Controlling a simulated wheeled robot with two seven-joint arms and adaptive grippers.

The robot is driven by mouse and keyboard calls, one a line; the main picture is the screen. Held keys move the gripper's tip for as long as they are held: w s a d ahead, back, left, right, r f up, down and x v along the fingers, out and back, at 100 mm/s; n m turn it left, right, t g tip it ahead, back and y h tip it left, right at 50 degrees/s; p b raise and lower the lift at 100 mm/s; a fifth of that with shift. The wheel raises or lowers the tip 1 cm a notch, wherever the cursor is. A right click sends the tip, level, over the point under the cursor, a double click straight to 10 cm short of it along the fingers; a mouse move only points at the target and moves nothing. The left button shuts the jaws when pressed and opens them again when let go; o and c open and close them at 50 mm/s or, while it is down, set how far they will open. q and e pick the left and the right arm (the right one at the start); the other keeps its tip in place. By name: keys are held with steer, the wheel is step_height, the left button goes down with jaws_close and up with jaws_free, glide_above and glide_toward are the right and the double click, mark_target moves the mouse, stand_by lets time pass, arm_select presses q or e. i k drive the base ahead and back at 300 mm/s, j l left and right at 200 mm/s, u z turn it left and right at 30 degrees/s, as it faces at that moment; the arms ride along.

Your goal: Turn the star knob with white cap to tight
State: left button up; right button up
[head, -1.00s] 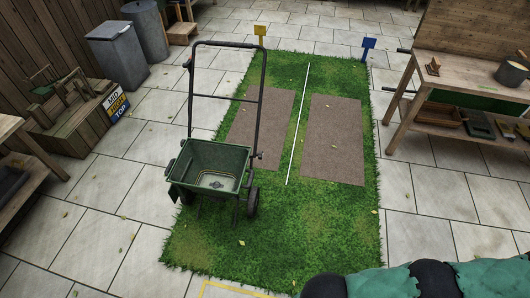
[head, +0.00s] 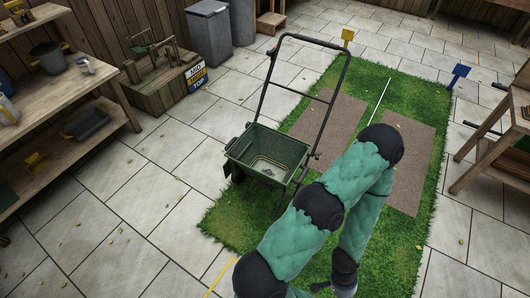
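No star knob with a white cap can be made out in the head view. A green spreader cart (head: 268,150) with a dark tall handle stands at the left edge of the grass, its hopper open and empty-looking. It may bear small parts too small to tell. My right arm, in green padding with black joints, rises from the bottom, bends and comes down again in front of the grass. My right gripper (head: 338,287) is only partly seen at the bottom edge, so its fingers cannot be judged. My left gripper is not in view.
A grass mat (head: 410,90) with two brown strips lies at the centre right. A wooden shelf (head: 110,118) stands at left and a workbench (head: 490,160) at right. Paving left of the cart is clear.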

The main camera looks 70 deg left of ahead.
mark_target(317, 155)
steer(key=u, duration=2.2)
steer(key=i+l+u, duration=0.2)
steer(key=l+u, duration=0.25)
steer(key=i+l+u, duration=0.15)
steer(key=l+u, duration=0.25)
steer(key=l, duration=0.3)
steer(key=l+u, duration=0.45)
steer(key=l, duration=1.3)
steer(key=l+u, duration=0.15)
steer(key=l, duration=0.95)
steer(key=k, duration=0.05)
